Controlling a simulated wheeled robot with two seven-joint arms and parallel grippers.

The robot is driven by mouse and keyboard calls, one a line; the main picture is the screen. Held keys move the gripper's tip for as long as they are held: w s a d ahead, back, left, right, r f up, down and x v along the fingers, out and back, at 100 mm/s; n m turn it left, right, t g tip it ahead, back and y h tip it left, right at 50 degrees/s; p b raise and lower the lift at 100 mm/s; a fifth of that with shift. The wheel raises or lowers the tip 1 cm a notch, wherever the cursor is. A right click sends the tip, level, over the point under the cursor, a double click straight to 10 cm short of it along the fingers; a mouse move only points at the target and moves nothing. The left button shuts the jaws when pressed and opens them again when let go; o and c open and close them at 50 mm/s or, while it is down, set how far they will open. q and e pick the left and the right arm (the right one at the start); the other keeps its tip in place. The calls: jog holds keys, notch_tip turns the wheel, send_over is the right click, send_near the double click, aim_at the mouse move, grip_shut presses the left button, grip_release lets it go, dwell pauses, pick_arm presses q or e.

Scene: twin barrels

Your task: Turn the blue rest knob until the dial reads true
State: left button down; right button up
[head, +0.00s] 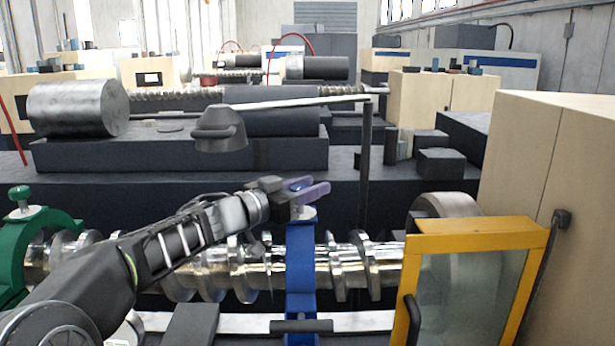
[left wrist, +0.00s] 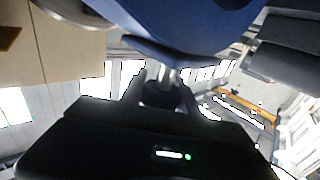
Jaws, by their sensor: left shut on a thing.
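The blue rest (head: 301,265) stands upright around the shiny crankshaft-like shaft (head: 225,270). Its knob (head: 296,187) shows as a small blue patch between the fingers, above a pale stem and collar (head: 304,212). My left gripper (head: 308,188) reaches in from the left at the top of the rest and is shut on the knob. In the left wrist view the blue rest (left wrist: 195,25) fills the top, and the metal stem (left wrist: 167,76) runs into the dark knob (left wrist: 160,94) between the fingers. I cannot make out a dial face. My right gripper is not in view.
A green rest (head: 35,245) with its own knob stands at the left. A yellow-framed glass guard (head: 465,285) and a beige cabinet (head: 560,170) stand at the right. A grey lamp-like head (head: 218,128) hangs from a bar behind. Dark machine beds fill the back.

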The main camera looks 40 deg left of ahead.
pick_arm(q)
jog(key=shift+s+d+r+m+g+h, duration=0.1)
jog(key=shift+m+g+h, duration=0.1)
jog(key=shift+m+h, duration=0.45)
jog(key=shift+d+m+g+h, duration=0.1)
jog(key=shift+m+g+h, duration=0.2)
jog(key=shift+h, duration=0.55)
jog(key=c, duration=0.9)
grip_release()
jog(key=shift+s, duration=0.1)
jog(key=shift+s+a, duration=0.15)
jog(key=shift+s, duration=0.15)
jog(key=b+v, duration=0.1)
jog(key=v, duration=0.6)
jog(key=shift+b, duration=0.4)
